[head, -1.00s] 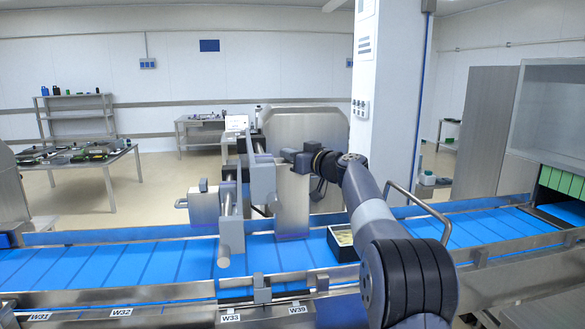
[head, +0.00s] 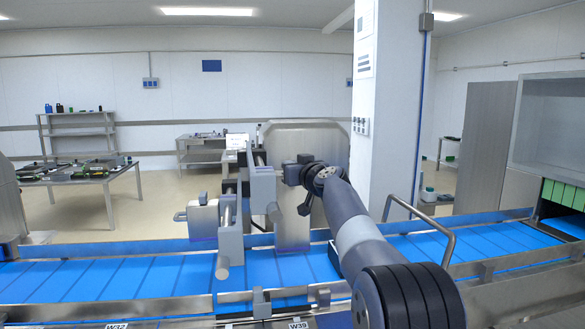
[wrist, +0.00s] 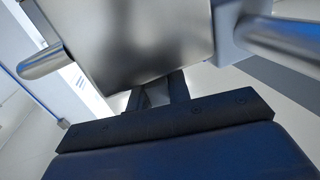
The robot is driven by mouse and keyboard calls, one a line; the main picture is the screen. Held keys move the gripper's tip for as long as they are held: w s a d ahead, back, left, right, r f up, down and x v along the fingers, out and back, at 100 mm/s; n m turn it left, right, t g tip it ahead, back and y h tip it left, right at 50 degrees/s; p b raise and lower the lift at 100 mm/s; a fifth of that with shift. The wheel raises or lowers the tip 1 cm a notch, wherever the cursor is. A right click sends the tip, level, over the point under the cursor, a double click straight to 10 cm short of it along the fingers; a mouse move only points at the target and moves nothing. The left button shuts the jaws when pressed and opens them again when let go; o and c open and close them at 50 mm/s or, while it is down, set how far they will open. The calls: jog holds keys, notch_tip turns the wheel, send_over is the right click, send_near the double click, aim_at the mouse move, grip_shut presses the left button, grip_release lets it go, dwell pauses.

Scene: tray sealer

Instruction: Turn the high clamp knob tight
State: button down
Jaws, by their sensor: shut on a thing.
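The clamp assembly (head: 229,212), with grey blocks and metal rods, stands over the blue conveyor left of centre in the head view.
Rounded metal rods (wrist: 42,62) flank the block in the wrist view. The blue conveyor (head: 110,275) runs across below, with a front rail and a bent metal handle (head: 420,215) right of my arm. A white column (head: 385,110) stands behind.

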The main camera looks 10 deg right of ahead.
jog(key=c, duration=1.3)
grip_release()
jog(key=shift+s, duration=0.1)
jog(key=b+v, duration=0.5)
jog(key=v, duration=0.5)
jog(key=shift+s, duration=0.3)
jog(key=p+x, duration=0.4)
jog(key=x, duration=0.5)
jog(key=shift+w+r+p, duration=0.15)
jog(key=shift+w+p, duration=0.15)
jog(key=shift+w, duration=0.05)
jog(key=shift+w+a, duration=0.15)
jog(key=shift+w, duration=0.45)
jog(key=shift+s, duration=0.1)
